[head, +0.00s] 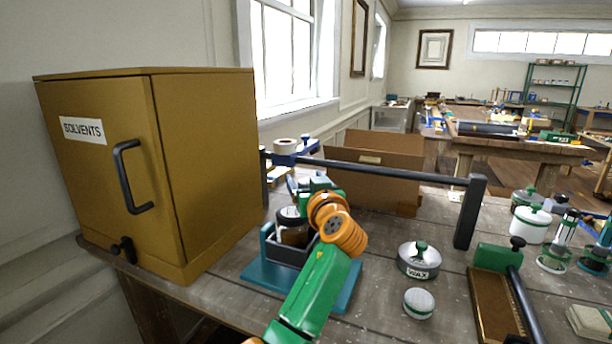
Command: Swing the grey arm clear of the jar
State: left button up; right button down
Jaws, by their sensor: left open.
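A brown jar (295,236) with a dark lid stands in a fixture on a teal base plate (258,278). The grey arm appears to be the dark grey piece (284,256) across the jar's front, beside a teal post (266,240). Its right end is hidden by my left arm. My left gripper (304,187) is open, above and behind the jar in the picture. Its orange wrist covers part of it, and I see nothing held in it. My right gripper is not in view.
A dark rail (400,175) on upright posts crosses behind the fixture. A yellow solvents cabinet (205,170) stands left and a cardboard box (375,150) behind. A wax tin (419,262), a small round tin (419,303) and a brown tray (490,308) lie right.

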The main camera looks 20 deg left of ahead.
aim_at(306, 181)
pick_arm(q)
notch_tip(306, 181, up, 3)
jog(key=shift+r+b, duration=0.1)
jog(key=shift+b, duration=0.4)
jog(key=s+d+r+b, duration=0.4)
jog(key=s+r, duration=0.5)
jog(key=s, duration=0.4)
jog(key=shift+s+d+r, duration=0.15)
jog(key=shift+d+r, duration=0.1)
jog(key=shift+r, duration=0.05)
